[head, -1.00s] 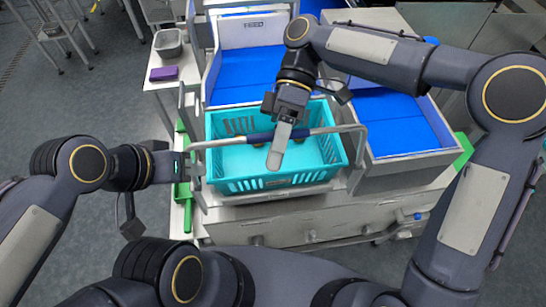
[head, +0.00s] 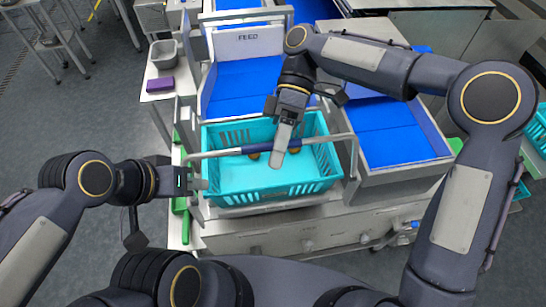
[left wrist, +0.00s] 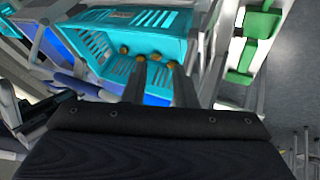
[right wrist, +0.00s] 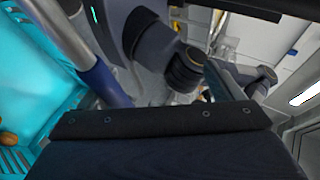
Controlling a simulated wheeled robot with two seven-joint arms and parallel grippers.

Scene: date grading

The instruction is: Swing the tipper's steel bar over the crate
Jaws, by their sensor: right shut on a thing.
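The tipper's steel bar (head: 222,153), with a dark blue sleeve (head: 258,148), runs across above the turquoise crate (head: 265,178). My right gripper (head: 279,157) is shut on the bar at its sleeve, over the crate's middle. The bar and its blue sleeve (right wrist: 102,82) also show in the right wrist view, at the left; the fingers are hidden there. My left gripper (head: 199,182) is open and empty just left of the crate, below the bar's left end. Its two fingers show apart in the left wrist view (left wrist: 160,88). A few brown dates (head: 295,149) lie in the crate.
Behind the crate is the FEED bay (head: 245,85) with a blue bed; another blue-bedded tray (head: 405,165) stands at right. A grey tub (head: 164,54) and a purple block (head: 160,84) lie on a side table at left. Green parts (head: 180,205) flank the crate.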

